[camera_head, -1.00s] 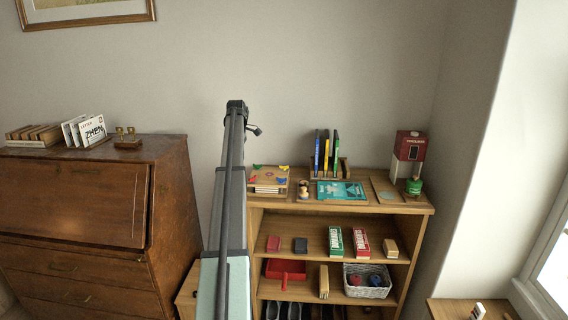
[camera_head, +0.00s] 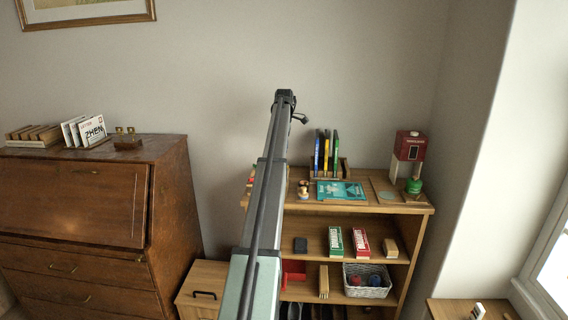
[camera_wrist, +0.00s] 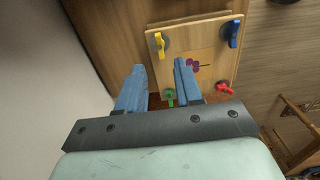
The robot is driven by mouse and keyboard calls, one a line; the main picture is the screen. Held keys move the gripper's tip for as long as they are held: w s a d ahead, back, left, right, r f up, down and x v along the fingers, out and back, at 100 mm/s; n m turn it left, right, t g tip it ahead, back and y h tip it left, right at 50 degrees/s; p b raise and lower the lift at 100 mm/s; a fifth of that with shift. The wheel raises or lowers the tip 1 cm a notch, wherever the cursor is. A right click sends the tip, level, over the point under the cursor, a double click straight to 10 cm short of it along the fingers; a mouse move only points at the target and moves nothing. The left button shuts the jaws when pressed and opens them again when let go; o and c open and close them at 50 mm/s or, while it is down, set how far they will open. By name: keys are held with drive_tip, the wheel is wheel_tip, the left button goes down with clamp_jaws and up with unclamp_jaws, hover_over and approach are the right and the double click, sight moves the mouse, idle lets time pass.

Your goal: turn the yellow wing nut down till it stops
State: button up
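The yellow wing nut (camera_wrist: 159,43) sits on a corner of a wooden board (camera_wrist: 207,45) in the wrist view, upper middle. A blue wing nut (camera_wrist: 233,33), a red wing nut (camera_wrist: 224,88) and a green wing nut (camera_wrist: 170,97) sit at the other corners. My gripper (camera_wrist: 159,66) is open and empty. In the wrist image, its blue fingertips are just below the yellow nut, one to each side; the height gap is unclear. The right finger overlaps the board in view. In the head view my arm hides most of the board.
The shelf unit's top (camera_head: 395,207) also carries a DVD rack (camera_head: 333,172), a teal case (camera_head: 341,191), a small figure (camera_head: 303,190) and a red-and-white carton (camera_head: 406,158). A wooden desk (camera_head: 80,195) stands at left. The wall is behind.

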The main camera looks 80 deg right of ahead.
wheel_tip(320, 180, down, 8)
drive_tip(key=shift+r, duration=0.25)
clamp_jaws()
idle(0.4)
